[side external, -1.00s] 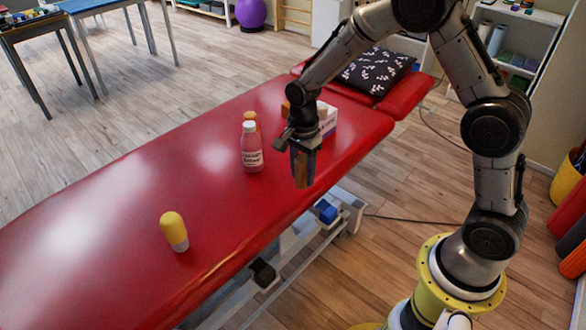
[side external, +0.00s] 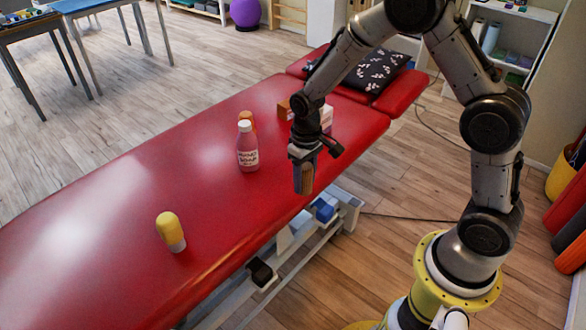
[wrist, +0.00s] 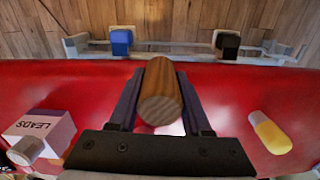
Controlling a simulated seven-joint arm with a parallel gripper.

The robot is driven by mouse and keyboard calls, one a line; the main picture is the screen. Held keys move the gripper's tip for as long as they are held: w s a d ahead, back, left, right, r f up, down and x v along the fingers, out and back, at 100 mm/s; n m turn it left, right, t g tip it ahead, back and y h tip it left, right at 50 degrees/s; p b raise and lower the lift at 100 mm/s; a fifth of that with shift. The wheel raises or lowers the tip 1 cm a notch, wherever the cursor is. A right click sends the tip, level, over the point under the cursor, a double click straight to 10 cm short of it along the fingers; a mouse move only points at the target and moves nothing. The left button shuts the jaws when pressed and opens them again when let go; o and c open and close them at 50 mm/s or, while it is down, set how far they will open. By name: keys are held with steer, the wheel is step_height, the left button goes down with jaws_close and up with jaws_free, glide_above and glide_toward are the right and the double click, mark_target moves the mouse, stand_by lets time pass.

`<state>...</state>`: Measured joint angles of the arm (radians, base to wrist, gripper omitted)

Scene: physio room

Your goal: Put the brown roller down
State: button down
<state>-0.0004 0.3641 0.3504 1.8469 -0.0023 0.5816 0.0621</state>
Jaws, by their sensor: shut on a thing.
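The brown roller (wrist: 162,85) is a wooden cylinder held between the two fingers of my gripper (wrist: 160,115) in the wrist view. Its pale round end faces the camera. In the side view my gripper (side external: 304,178) points down near the right long edge of the red treatment table (side external: 110,215), with the roller (side external: 307,180) upright and partly hidden by the fingers. I cannot tell whether the roller's lower end touches the table.
A pink bottle (side external: 247,150) stands left of my gripper, with an orange-topped item (side external: 247,117) behind it. A yellow-capped item (side external: 170,232) stands further front-left. A box marked LEADS (wrist: 40,132) is close by. Red surface between bottle and yellow-capped item is clear.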

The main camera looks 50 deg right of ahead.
steer(key=shift+n, duration=0.3)
stand_by(0.9)
steer(key=m, duration=0.5)
steer(key=shift+r+m, duration=0.15)
steer(key=shift+m, duration=0.15)
steer(key=m, duration=0.5)
steer(key=shift+w+a+r, duration=0.1)
steer(key=shift+w+r, duration=0.2)
steer(key=m, duration=0.3)
steer(key=shift+w+a+r, duration=0.1)
steer(key=shift+w+r, duration=0.1)
steer(key=shift+r, duration=0.05)
steer(key=m, duration=0.4)
steer(key=shift+w+a+r, duration=0.15)
steer(key=shift+w+r, duration=0.2)
steer(key=shift+r, duration=0.05)
steer(key=shift+w+a+r+m, duration=0.2)
steer(key=shift+w+r+m, duration=0.2)
steer(key=shift+m, duration=0.2)
